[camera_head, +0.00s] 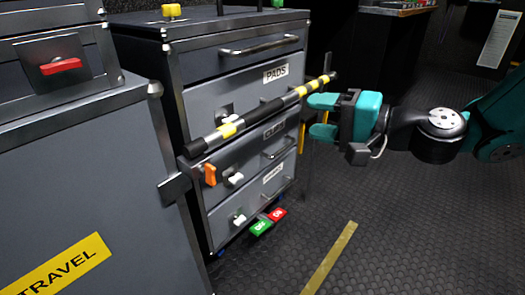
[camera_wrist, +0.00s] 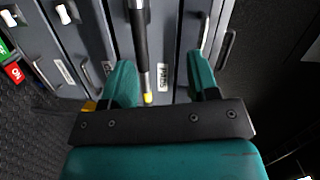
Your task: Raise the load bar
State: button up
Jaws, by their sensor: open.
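The load bar (camera_head: 270,109), striped black, yellow and grey, lies across the front of the drawer cabinet, its near end low at the left and its far end higher at the right. My gripper (camera_head: 317,117) is open and empty, just right of the bar's right half, fingers pointing at the cabinet. In the wrist view the bar (camera_wrist: 140,45) shows between my two fingers (camera_wrist: 160,80), nearer the left one, and its yellow part sits low between them. I cannot tell the exact gap in depth; nothing is gripped.
The drawer cabinet (camera_head: 232,88) has several labelled drawers with handles and white latches. An orange latch (camera_head: 210,174) sits below the bar's left end. A grey TRAVEL case (camera_head: 80,180) stands at the left. Green and red tags (camera_head: 262,226) are at the cabinet's foot.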

aim_at(266, 114)
jog(key=w+d+f+m+t+b, duration=0.3)
jog(key=w+f+m+b, duration=0.1)
jog(key=f, duration=0.3)
jog(key=b+x, duration=0.1)
jog(key=x, duration=1.6)
jog(key=shift+a, duration=0.2)
jog(key=shift+r, duration=0.1)
grip_shut()
